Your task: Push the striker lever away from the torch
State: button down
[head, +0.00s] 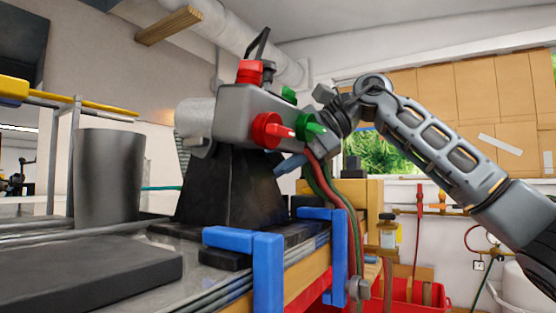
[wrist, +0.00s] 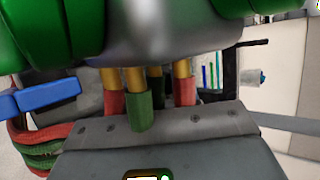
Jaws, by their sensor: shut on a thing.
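The torch (head: 258,112) is a grey body with red and green knobs on a black stand. A close green knob (wrist: 250,8) and brass fittings with red and green hose ends (wrist: 139,108) show in the wrist view. A thin black lever (head: 258,45) stands tilted on top of the torch, and a short blue bar (head: 290,165) sticks out low on its right side. I cannot tell which is the striker lever. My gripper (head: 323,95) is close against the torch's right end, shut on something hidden. Its fingertips cannot be made out.
Blue clamps (head: 267,270) hold the bench edge below the torch. Red and green hoses (head: 335,190) hang down beside it. A grey cylinder (head: 108,178) stands on the left. A red bin (head: 405,292) is lower right.

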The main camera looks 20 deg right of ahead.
jog(key=shift+w+a+r+p, duration=0.2)
jog(key=shift+r+p, duration=0.45)
jog(key=shift+p, duration=0.4)
jog(key=shift+w+a+r+g+h+p, duration=0.15)
jog(key=shift+w+r+g+h+p, duration=0.3)
jog(key=shift+p, duration=0.75)
jog(key=shift+a+r+m+g+h+p, duration=0.15)
jog(key=shift+m+g+h+p, duration=0.25)
jog(key=shift+p, duration=0.6)
jog(key=shift+w+a+g+p, duration=0.1)
jog(key=shift+w+g+p, duration=0.15)
jog(key=shift+p, duration=0.3)
jog(key=shift+f+h, duration=0.2)
jog(key=shift+h, duration=0.05)
jog(key=c, duration=0.9)
grip_release()
jog(key=shift+r, duration=0.1)
jog(key=shift+p+v, duration=0.45)
jog(key=shift+v, duration=3.4)
